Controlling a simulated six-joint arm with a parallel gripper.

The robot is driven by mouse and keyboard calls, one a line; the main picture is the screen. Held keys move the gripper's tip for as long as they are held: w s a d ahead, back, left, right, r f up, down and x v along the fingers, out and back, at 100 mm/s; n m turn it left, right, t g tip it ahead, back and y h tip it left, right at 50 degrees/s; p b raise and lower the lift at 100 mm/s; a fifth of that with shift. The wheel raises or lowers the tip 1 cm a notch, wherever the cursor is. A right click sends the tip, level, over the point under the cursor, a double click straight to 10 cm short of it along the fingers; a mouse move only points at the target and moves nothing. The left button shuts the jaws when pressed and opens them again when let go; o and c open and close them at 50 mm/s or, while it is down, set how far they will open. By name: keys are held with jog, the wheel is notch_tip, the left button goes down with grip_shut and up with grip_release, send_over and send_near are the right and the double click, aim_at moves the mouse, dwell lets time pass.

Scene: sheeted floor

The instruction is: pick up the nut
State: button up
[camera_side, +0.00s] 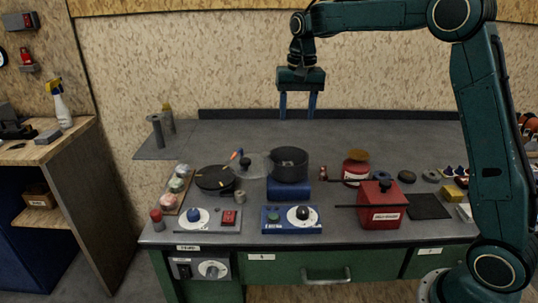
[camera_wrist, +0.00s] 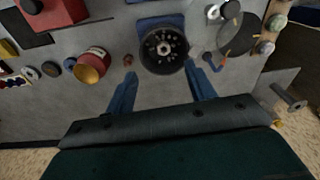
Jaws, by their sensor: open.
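My gripper (camera_side: 297,117) is open and empty, pointing down high above the back of the bench. In the wrist view its two blue fingers (camera_wrist: 161,70) spread apart on either side of the black pot's (camera_wrist: 164,50) near edge, with nothing between them. I cannot tell for certain which thing is the nut. A dark ring-like piece (camera_side: 406,177) and a grey ring-like piece (camera_side: 431,176) lie on the bench right of the red can, well right of my gripper. The grey ring (camera_wrist: 32,73) and dark ring (camera_wrist: 50,69) show at the left in the wrist view.
The black pot stands on a blue base (camera_side: 289,188) mid-bench. A red can (camera_side: 355,176) with an orange-brown top and a red box (camera_side: 382,210) stand to its right. A dark pan (camera_side: 214,178) and a tray of coloured balls (camera_side: 170,203) are left. The bench's back strip is mostly clear.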

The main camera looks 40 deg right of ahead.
jog(key=shift+m+g, duration=0.4)
jog(key=shift+m, duration=0.2)
jog(key=w+f, duration=0.1)
jog(key=w+d+f, duration=0.2)
jog(key=f, duration=0.1)
jog(key=shift+w, duration=0.4)
jog(key=shift+f, duration=0.1)
send_over(288, 164)
jog(key=shift+s+a+f, duration=0.1)
jog(key=shift+f, duration=4.05)
jog(key=shift+f, duration=2.6)
jog(key=c, duration=1.1)
